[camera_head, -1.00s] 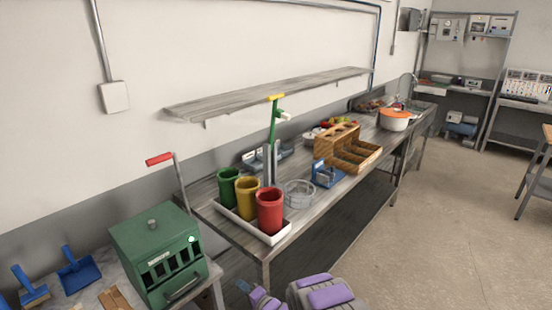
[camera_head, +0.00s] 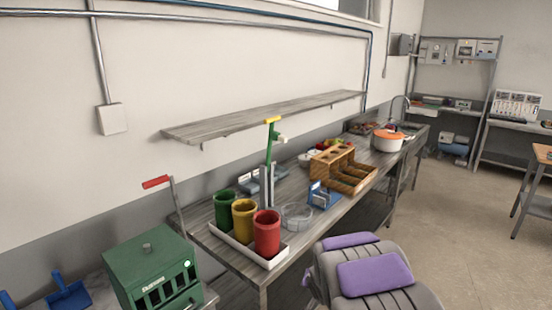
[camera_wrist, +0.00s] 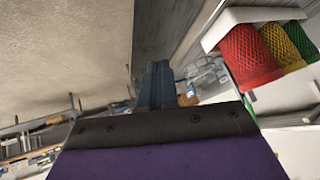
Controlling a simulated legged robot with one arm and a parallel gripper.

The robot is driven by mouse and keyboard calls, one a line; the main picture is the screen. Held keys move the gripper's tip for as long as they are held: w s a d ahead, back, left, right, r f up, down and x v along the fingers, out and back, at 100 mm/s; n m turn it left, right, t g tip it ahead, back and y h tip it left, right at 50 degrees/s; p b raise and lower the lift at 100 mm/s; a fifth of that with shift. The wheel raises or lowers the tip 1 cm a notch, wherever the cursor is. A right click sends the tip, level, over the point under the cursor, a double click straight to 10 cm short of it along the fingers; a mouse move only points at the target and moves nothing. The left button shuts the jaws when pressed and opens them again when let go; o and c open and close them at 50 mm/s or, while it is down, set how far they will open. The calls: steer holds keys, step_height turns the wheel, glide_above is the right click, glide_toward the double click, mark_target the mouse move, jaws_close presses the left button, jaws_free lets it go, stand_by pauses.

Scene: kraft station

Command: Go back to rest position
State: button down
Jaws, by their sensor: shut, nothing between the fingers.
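My gripper (camera_wrist: 158,86) shows in the wrist view as two dark blue-grey fingers held together, with nothing between them. The fingers stand in front of the workbench and floor in that view and touch no object that I can see. In the head view, my grey and purple arm links show at the bottom right of centre, in front of the bench. The gripper's fingers are not visible in the head view.
The workbench (camera_head: 232,250) holds green (camera_head: 225,208), yellow (camera_head: 244,221) and red (camera_head: 267,233) cups in a white tray, a clear bowl (camera_head: 297,217) and a wooden organizer (camera_head: 340,168). A green box (camera_head: 150,268) stands at lower left. Floor (camera_head: 460,215) is open on the right.

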steer(key=s+d+r+n+g+h, duration=0.1)
steer(key=s+d+r+g, duration=0.2)
steer(key=s, duration=0.7)
steer(key=s+d+r+g+h, duration=0.1)
steer(key=s+d+r, duration=0.2)
steer(key=s+r, duration=0.45)
steer(key=s+a+r+n+g, duration=0.1)
steer(key=s+g, duration=0.1)
steer(key=s, duration=0.8)
steer(key=s+a+n+g+y, duration=0.1)
steer(key=s+g, duration=0.1)
steer(key=s, duration=0.7)
steer(key=s+a+r+n+g+y, duration=0.1)
steer(key=s+a+g, duration=0.1)
steer(key=s, duration=0.8)
steer(key=shift+s+r, duration=0.3)
steer(key=shift+a+n, duration=0.15)
steer(key=shift+n, duration=0.15)
